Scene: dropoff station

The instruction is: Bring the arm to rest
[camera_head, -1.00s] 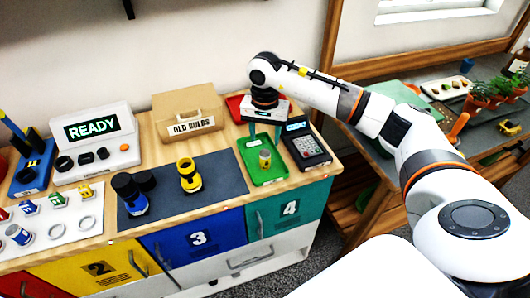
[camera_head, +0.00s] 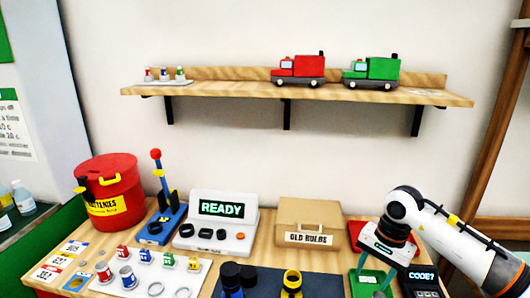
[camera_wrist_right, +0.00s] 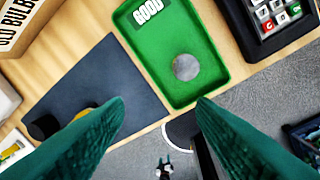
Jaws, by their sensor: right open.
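My right arm reaches in from the right in the head view. My right gripper (camera_head: 376,272) points down above the green tray (camera_head: 357,288), its teal fingers apart. In the right wrist view the open fingers (camera_wrist_right: 160,108) have nothing between them. The green tray, marked GOOD, also shows there (camera_wrist_right: 165,42), with a small round grey-topped item (camera_wrist_right: 186,67) standing in it, apart from the fingers. My left gripper is not in view.
The OLD BULBS box (camera_head: 309,211) stands left of my right gripper, and the keypad device (camera_head: 421,279) is close on its right. A dark mat (camera_wrist_right: 95,88) lies beside the tray. A shelf (camera_head: 230,90) with toy trucks hangs above the counter.

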